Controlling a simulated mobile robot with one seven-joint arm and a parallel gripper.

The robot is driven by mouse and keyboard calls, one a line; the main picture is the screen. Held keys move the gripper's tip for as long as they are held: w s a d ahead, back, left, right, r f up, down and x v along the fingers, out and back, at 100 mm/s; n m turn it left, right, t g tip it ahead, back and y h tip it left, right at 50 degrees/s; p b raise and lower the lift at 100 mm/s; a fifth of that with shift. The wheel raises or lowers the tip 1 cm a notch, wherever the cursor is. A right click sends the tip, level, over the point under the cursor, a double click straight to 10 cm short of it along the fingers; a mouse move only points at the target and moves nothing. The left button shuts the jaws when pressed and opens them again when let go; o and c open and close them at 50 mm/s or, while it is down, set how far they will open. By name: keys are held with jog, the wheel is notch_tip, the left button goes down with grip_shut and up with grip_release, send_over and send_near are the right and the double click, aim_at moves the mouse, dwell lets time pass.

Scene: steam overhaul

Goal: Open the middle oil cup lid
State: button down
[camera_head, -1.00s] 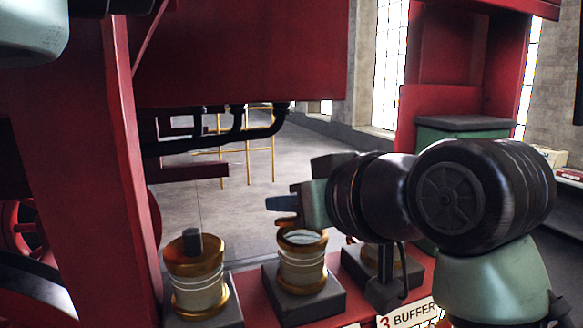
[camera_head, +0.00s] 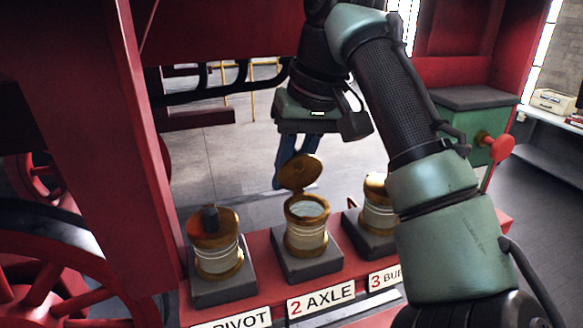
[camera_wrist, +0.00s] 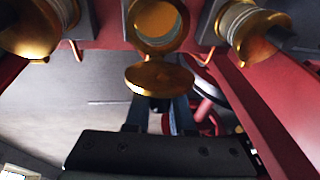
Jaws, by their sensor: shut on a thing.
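The middle oil cup (camera_head: 306,232) is a brass and pale cup on a dark block behind the "2 AXLE" label. Its round brass lid (camera_head: 301,171) stands raised and tilted on the far side of the rim, so the cup's mouth is uncovered. In the wrist view the lid (camera_wrist: 159,77) hangs below the open cup (camera_wrist: 157,22). My gripper (camera_head: 281,178) points down just behind the lid. Its blue fingers (camera_wrist: 164,106) reach the lid's edge and are shut on it; the lid partly hides the fingertips.
The left cup (camera_head: 215,245), by the "PIVOT" label, has its lid down. The right cup (camera_head: 377,205) is partly hidden by my arm. A green box (camera_head: 478,125) with a red knob stands at the right. Red frame beams (camera_head: 75,130) flank the left. Open floor lies behind the cups.

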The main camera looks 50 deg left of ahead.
jog(key=shift+w+a+f+g+h, duration=0.15)
jog(key=shift+g+h, duration=0.15)
jog(key=shift+h, duration=0.5)
jog(key=shift+a+f+g+h, duration=0.15)
jog(key=shift+g+h, duration=0.15)
jog(key=shift+h, duration=0.5)
jog(key=shift+f+g+h, duration=0.2)
jog(key=shift+g+h, duration=0.1)
jog(key=shift+h, duration=0.3)
jog(key=c, duration=0.8)
grip_release()
jog(key=shift+o, duration=0.2)
